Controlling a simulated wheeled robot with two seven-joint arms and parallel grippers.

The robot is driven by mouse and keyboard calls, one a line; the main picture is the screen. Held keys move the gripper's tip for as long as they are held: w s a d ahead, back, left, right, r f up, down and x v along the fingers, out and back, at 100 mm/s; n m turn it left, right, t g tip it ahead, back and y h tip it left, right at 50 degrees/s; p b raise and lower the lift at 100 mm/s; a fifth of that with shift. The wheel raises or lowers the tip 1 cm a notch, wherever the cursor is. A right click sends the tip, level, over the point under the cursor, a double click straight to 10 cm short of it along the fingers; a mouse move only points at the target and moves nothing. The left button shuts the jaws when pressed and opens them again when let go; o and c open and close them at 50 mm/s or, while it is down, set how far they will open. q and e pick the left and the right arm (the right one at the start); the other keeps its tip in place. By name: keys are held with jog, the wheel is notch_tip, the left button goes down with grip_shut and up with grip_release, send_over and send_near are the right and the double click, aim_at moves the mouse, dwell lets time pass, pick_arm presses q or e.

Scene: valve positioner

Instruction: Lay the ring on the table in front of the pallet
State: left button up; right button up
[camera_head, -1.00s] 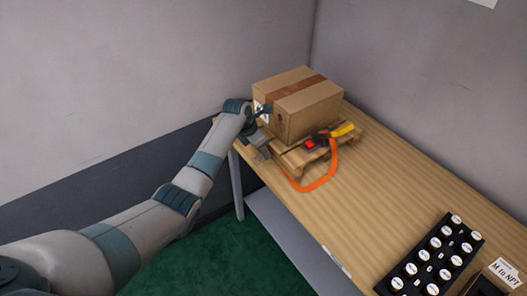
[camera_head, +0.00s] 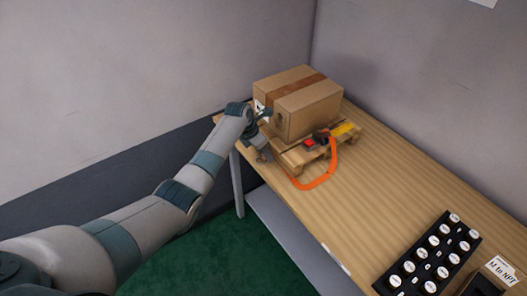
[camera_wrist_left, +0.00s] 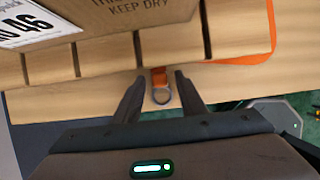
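The ring (camera_wrist_left: 161,96) is a small metal ring at the end of a short orange strap tab, in the middle of the left wrist view. It is over a strip of wood in front of the pallet's edge; I cannot tell whether it touches the table. My left gripper (camera_wrist_left: 160,76) has its two fingers apart, one on each side of the ring, with gaps to both. The pallet (camera_wrist_left: 106,58) is slatted wood and also shows in the head view (camera_head: 292,160), on the table (camera_head: 375,205). The ring is too small to make out there. My right gripper is not in view.
A cardboard box (camera_head: 310,108) stands on the pallet. A red and black ratchet (camera_head: 313,141) and a yellow piece (camera_head: 346,130) lie beside it, with an orange strap (camera_head: 318,183) looping onto the table. A black rack (camera_head: 432,255) of white-topped items stands front right. The table's middle is clear.

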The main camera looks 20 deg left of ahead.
pick_arm(q)
jog(key=shift+r, duration=0.15)
jog(key=b+v, duration=0.2)
jog(key=v, duration=1)
